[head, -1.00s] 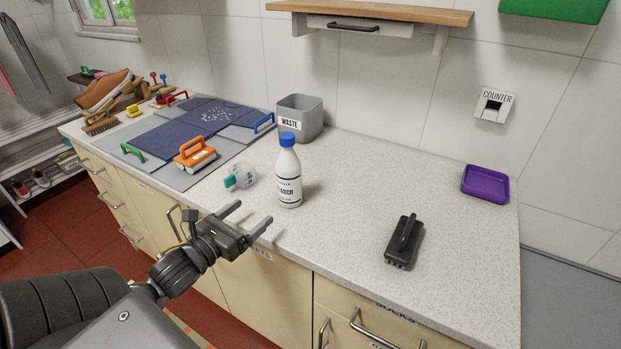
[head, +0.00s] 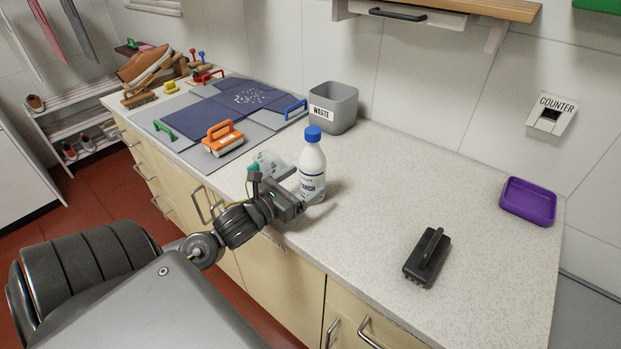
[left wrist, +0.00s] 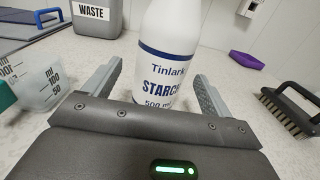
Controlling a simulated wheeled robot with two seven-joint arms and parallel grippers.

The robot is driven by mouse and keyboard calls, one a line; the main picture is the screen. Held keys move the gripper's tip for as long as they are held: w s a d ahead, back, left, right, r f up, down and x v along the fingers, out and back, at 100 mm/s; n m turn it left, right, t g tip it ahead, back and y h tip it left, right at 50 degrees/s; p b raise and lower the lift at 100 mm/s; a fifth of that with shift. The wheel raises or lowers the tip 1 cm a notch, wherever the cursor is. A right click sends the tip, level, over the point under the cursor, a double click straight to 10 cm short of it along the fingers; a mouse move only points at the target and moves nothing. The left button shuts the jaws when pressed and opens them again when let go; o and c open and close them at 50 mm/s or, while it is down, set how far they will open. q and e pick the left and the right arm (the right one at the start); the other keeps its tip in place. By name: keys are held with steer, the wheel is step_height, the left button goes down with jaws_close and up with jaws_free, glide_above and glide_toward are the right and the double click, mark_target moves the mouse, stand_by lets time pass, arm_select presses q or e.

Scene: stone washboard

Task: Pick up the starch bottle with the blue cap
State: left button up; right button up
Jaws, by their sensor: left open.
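The starch bottle (head: 312,170) is white with a blue cap (head: 313,133) and stands upright on the counter. In the left wrist view the bottle (left wrist: 166,50) shows its label "Tinlark STARCH", with the cap out of frame. My left gripper (head: 306,188) is open at the bottle's near side. In the left wrist view its fingers (left wrist: 155,85) lie to either side of the lower bottle, with gaps visible on both sides. The bottle's base is hidden by the gripper. My right gripper is not in view.
A clear measuring cup (head: 266,162) with a teal part stands close left of the bottle. The grey waste bin (head: 334,108) is behind. A black brush (head: 427,258) and purple tray (head: 527,201) are to the right. The counter (head: 400,180) between them is clear.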

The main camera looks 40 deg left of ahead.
mark_target(314, 174)
arm_select(q)
steer(key=shift+w+r, duration=0.15)
steer(key=shift+w, duration=0.2)
steer(key=w+p, duration=0.2)
steer(key=w, duration=0.1)
steer(key=shift+w+d, duration=0.2)
steer(key=shift+w, duration=0.6)
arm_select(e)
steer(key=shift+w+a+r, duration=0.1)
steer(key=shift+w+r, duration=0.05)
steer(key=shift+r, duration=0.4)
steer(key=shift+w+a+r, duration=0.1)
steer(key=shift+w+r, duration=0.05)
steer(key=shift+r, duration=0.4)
arm_select(q)
steer(key=shift+c, duration=0.4)
steer(key=shift+c, duration=1.2)
steer(key=c, duration=0.9)
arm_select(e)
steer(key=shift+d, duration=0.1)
